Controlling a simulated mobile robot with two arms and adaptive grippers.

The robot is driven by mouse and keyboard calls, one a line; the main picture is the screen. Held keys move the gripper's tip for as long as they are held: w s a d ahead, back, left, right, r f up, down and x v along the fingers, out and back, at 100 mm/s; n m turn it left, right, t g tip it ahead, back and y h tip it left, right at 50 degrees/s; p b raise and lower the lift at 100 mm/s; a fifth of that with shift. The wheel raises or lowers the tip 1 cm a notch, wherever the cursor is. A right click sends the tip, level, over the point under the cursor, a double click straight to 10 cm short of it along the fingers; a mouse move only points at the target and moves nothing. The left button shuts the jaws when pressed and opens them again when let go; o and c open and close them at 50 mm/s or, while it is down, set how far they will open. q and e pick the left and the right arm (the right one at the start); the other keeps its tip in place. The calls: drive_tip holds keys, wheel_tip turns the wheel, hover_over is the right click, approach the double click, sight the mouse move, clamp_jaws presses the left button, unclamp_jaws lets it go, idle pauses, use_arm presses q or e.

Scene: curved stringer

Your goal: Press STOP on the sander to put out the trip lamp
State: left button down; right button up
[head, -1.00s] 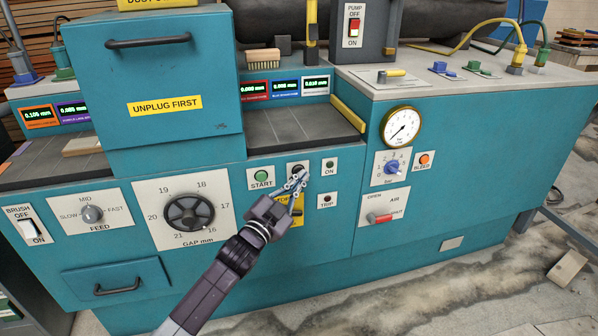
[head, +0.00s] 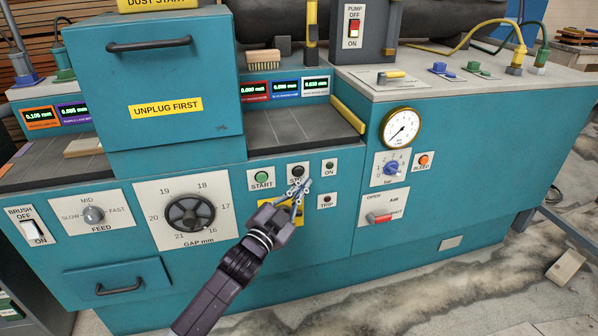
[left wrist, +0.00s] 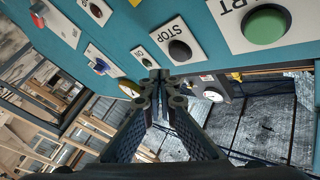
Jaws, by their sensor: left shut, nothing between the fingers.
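The STOP button (head: 297,170) is a dark round button on a white plate of the teal sander, between the green START button (head: 262,176) and the ON lamp (head: 329,166). The fingers partly cover its lettering. In the left wrist view the STOP button (left wrist: 180,51) shows clear. The TRIP lamp (head: 327,200) is dark, below ON. My left gripper (head: 299,187) is shut and empty, its tips by the lower edge of the STOP plate; contact cannot be told. In the left wrist view the tips (left wrist: 160,80) appear beside the button. My right gripper is out of view.
A yellow plate (head: 291,212) lies partly behind my gripper, below STOP. The gap handwheel (head: 190,214) is left of it. The air lever (head: 380,218), blue knob (head: 391,168) and gauge (head: 400,127) are to the right.

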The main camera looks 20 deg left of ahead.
use_arm(q)
drive_tip(key=shift+s+d+p, duration=0.3)
drive_tip(key=shift+s+d, duration=0.2)
drive_tip(key=shift+s, duration=0.25)
drive_tip(key=shift+s+d+p, duration=0.3)
drive_tip(key=shift+s+d, duration=0.15)
drive_tip(key=shift+s, duration=0.3)
